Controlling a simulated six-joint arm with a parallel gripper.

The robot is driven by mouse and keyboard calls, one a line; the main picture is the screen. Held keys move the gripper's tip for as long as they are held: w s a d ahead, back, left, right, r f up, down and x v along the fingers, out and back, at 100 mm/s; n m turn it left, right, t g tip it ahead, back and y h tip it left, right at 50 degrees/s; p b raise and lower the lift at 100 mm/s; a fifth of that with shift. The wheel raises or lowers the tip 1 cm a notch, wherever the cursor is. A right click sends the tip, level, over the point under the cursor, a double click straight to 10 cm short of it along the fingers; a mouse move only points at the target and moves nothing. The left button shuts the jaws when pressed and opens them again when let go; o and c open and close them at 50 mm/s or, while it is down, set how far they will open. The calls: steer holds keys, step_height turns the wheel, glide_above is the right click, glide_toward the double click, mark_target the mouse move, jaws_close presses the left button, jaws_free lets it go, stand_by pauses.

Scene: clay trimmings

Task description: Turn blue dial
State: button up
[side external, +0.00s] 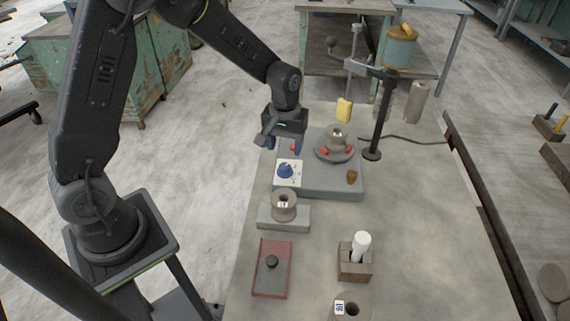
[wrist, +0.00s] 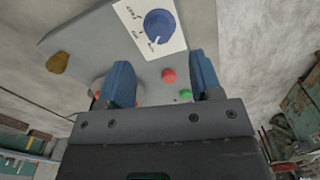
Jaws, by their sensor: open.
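The blue dial (side external: 286,171) sits on a white label plate (side external: 292,180) at the near left corner of a grey machine base (side external: 330,188). In the wrist view the dial (wrist: 160,26) shows at the top, with a white pointer line and small printed marks beside it. My gripper (side external: 285,146) is above the base's left edge, behind the dial and apart from it. The marks are too small to read for sure.
A red button (wrist: 168,75) and a green button (wrist: 185,94) are near the fingers. A brown knob (side external: 352,176) stands at the base's right corner, and a wheel with a clay piece (side external: 337,132) behind. A grey block with a clay ring (side external: 283,205) is in front.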

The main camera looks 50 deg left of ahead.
mark_target(286, 165)
step_height(286, 165, down, 7)
steer(key=shift+f, duration=0.1)
steer(key=shift+c, duration=0.3)
steer(key=c, duration=0.9)
steer(key=shift+o, duration=0.2)
steer(key=shift+m, duration=0.4)
steer(key=m, duration=0.3)
steer(key=shift+m, duration=0.3)
steer(key=shift+d+m, duration=0.1)
steer(key=shift+m, duration=2.1)
